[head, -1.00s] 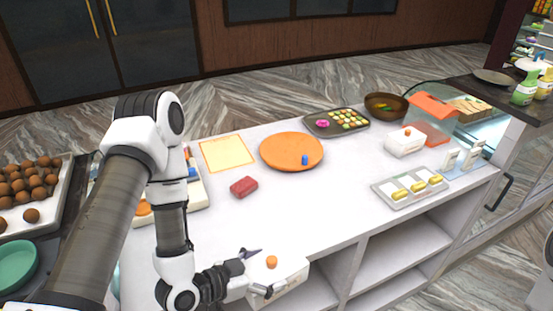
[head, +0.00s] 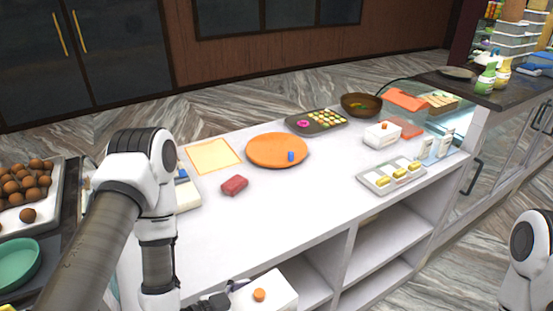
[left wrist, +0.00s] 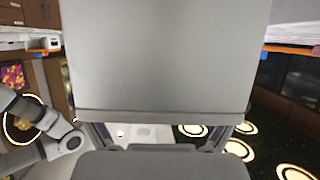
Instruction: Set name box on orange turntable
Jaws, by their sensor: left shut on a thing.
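The white box with an orange knob on top (head: 280,287), which I take as the name box, is at the bottom of the head view in front of the counter's near edge. My left gripper (head: 224,300) is shut on its left side; the fingertips are partly cut off by the frame. In the left wrist view a plain grey face of the held box (left wrist: 165,55) fills the middle and hides most of what lies beyond. The round orange turntable (head: 265,153) lies flat on the counter, with a small blue piece (head: 291,156) on its near part. My right gripper is out of view.
A dark red block (head: 234,185) lies left of the turntable, near an orange-bordered sheet (head: 213,141). A sweets tray (head: 291,124) and brown bowl (head: 346,107) stand behind. A similar white box (head: 372,140) stands right. The white counter (head: 270,215) is clear in front of the turntable.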

